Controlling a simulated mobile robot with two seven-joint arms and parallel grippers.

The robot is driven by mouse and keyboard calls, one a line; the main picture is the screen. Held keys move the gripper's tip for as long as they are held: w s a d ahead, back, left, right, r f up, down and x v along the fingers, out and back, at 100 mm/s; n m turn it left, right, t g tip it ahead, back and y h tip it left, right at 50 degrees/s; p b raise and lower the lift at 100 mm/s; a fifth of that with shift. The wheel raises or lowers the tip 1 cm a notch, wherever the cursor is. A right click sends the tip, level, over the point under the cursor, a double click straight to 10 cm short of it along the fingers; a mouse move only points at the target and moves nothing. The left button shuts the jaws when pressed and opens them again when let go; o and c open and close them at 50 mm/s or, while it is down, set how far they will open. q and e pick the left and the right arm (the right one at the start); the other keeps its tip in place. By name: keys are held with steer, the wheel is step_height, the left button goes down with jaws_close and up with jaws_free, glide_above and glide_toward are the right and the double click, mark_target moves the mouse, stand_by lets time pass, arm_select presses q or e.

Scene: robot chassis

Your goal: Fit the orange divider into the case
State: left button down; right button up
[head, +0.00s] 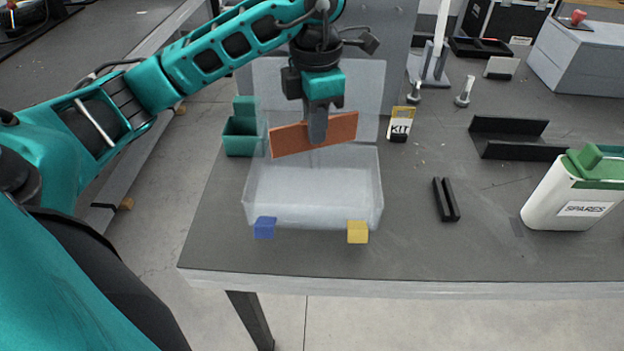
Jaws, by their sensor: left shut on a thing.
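The orange divider (290,140) is a thin flat plate held on edge, tilted so its right end is higher. My left gripper (317,135) points down and is shut on the divider near its middle. The case (263,210) is a clear, open box on the table with its lid raised at the back. The divider is above the case, toward its back, and looks clear of the floor of the case. The gripper hides part of the divider. My right gripper is not in view.
A green bin (239,140) stands left, a KIT card (400,125) right. A black slotted block (446,200) and a SPARES container (572,195) are further right. The table's front edge is clear.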

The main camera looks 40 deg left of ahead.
mark_target(315, 148)
arm_select(q)
step_height(315, 148, down, 7)
steer(key=shift+f, duration=0.2)
step_height(315, 148, down, 4)
steer(key=shift+f+b, duration=0.25)
steer(key=shift+b, duration=0.3)
steer(key=shift+f, duration=0.2)
steer(key=shift+r, duration=0.1)
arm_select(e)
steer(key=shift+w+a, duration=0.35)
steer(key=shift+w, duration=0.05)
arm_select(q)
steer(key=shift+f, duration=0.25)
steer(key=c, duration=1.2)
jaws_free()
steer(key=shift+r, duration=0.1)
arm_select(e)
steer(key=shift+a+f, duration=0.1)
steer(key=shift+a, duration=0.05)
